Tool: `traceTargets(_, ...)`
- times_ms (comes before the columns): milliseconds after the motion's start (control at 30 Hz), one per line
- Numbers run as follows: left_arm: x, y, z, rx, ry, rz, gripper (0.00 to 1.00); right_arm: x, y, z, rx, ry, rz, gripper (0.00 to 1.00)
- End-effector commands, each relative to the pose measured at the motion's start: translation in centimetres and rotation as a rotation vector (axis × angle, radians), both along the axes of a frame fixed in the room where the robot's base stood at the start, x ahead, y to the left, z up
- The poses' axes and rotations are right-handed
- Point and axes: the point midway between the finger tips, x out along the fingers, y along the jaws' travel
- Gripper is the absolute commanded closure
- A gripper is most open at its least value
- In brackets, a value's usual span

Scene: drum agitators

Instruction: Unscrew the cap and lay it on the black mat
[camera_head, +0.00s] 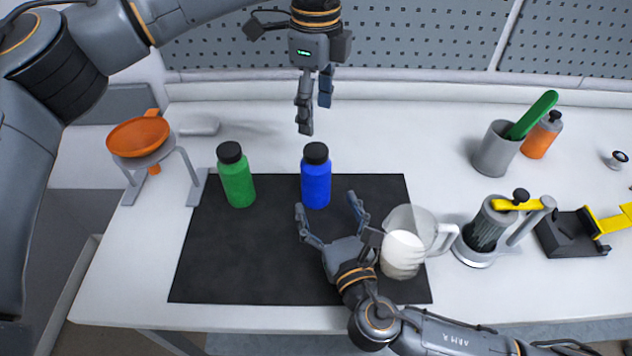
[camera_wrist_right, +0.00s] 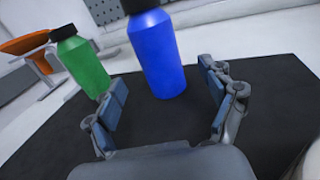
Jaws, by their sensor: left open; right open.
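A blue bottle (camera_head: 316,184) with a black cap (camera_head: 316,153) stands upright on the black mat (camera_head: 230,270). A green bottle (camera_head: 237,185) with a black cap (camera_head: 230,152) stands upright to its left on the mat. My left gripper (camera_head: 317,118) is open and empty, above and behind the blue bottle's cap. My right gripper (camera_head: 329,208) is open, low over the mat, in front of the blue bottle. In the right wrist view the blue bottle (camera_wrist_right: 157,55) stands ahead, between the open fingers and apart from them, and the green bottle (camera_wrist_right: 83,65) is further left.
A clear pitcher (camera_head: 404,252) with white contents stands on the mat's right side, close to my right gripper. An orange funnel (camera_head: 138,137) sits in a grey stand at left. A grey cup (camera_head: 496,150), orange bottle (camera_head: 541,137) and grey device (camera_head: 482,235) stand at right. The mat's front left is clear.

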Motion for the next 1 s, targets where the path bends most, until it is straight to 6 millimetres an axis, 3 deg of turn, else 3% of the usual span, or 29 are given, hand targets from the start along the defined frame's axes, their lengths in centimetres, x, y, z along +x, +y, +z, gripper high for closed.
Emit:
traceTargets(433,0.0,0.0,0.1,-0.001,-0.001,-0.001,0.37,5.9,1.7,0.2,0.001,-0.002,0.0,0.17)
traceTargets(833,0.0,0.0,0.1,-0.001,-0.001,-0.001,0.37,6.7,2.0,0.1,0.001,-0.001,0.0,0.17)
traceTargets(867,0.0,0.0,0.1,-0.001,-0.001,-0.001,0.37,6.7,2.0,0.1,0.001,0.0,0.0,0.19)
traceTargets(1000,0.0,0.0,0.1,-0.001,-0.001,-0.001,0.37,6.7,2.0,0.1,0.001,0.0,0.0,0.48)
